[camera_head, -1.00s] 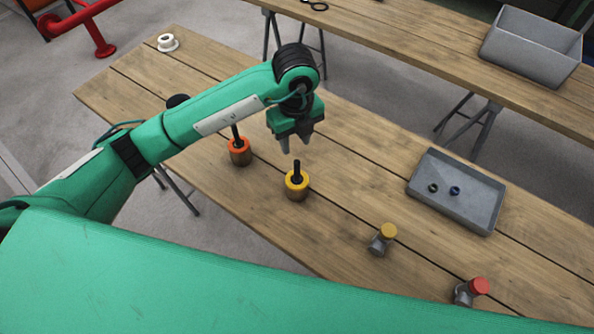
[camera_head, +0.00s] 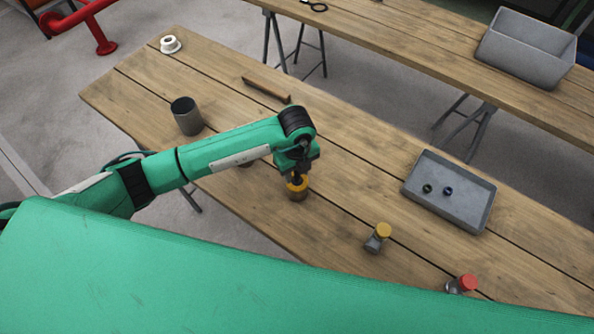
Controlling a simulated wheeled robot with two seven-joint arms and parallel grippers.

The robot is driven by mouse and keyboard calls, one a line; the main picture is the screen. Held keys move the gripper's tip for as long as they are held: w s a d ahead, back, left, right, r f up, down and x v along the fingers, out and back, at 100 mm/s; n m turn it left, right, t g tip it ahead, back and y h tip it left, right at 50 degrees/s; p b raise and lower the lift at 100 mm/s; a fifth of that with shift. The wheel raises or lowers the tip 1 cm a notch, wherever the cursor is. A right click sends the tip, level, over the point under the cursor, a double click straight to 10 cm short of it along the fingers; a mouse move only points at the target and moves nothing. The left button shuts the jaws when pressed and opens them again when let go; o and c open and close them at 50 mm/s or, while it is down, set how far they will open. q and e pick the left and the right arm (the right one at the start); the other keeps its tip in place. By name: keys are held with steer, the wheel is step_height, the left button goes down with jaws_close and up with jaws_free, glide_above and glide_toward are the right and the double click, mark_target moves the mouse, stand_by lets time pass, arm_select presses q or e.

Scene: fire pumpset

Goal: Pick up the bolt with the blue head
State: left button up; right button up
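My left gripper (camera_head: 297,168) points down onto the yellow-topped cylinder (camera_head: 298,190), at the black peg on its top. Its fingertips are hidden against the peg, so I cannot see whether they are shut on it. The grey tray (camera_head: 415,198) on the right of the table holds two small dark round pieces. The right one (camera_head: 448,191) looked bluish a moment ago and looks dark now. The left piece (camera_head: 427,189) is dark too. I cannot make out a clear bolt with a blue head. My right gripper is not in view.
A yellow-capped grey piece (camera_head: 377,238) and a red-capped one (camera_head: 461,284) stand along the near edge. A dark grey cup (camera_head: 187,116), a wooden block (camera_head: 266,88) and a white ring (camera_head: 170,44) are at the left. A grey bin (camera_head: 525,50) is on the far table.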

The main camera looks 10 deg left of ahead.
arm_select(q)
jaws_close()
stand_by(0.3)
